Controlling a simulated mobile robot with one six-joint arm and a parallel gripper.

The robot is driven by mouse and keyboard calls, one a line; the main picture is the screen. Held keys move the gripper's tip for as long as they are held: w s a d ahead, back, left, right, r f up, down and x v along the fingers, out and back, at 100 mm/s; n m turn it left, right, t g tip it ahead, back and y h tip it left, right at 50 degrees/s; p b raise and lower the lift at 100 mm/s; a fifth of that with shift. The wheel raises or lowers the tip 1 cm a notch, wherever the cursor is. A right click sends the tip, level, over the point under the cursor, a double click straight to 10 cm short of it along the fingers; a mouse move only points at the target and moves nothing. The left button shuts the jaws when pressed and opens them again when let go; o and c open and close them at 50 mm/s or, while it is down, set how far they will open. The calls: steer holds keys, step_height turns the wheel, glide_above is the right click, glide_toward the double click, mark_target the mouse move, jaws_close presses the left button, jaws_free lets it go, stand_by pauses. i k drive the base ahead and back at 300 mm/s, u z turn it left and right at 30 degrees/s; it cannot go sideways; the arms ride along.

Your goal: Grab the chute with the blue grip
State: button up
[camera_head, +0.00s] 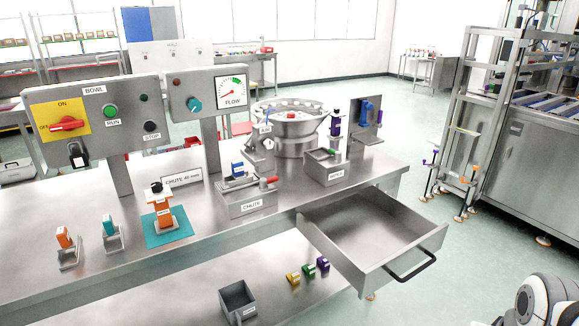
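A small metal chute piece with a blue grip (237,169) sits on the block labelled CHUTE (252,205) in the middle of the bench. A red-tipped lever (271,181) is beside it on the same block. Another blue part (368,111) is on an upright metal plate at the bench's right end; I cannot tell what it is. Small metal pieces with an orange grip (65,239) and a teal grip (109,226) stand at the left front. White and dark rounded parts of my arm show at the lower right, apart from the bench. My gripper is not visible.
An open, empty drawer (365,232) juts out from the bench's right front. A metal bowl (289,130) stands behind the CHUTE block. An orange device on a teal mat (169,234) is left of it. A grey bin (238,302) sits on the lower shelf.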

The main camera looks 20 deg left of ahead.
mark_target(238, 176)
steer(key=u, duration=0.7)
steer(key=i, duration=1.3)
steer(key=u, duration=1.2)
steer(key=i, duration=0.7)
steer(key=u, duration=0.35)
steer(key=k, duration=0.9)
steer(key=u, duration=0.2)
steer(key=i, duration=0.95)
steer(key=z, duration=0.05)
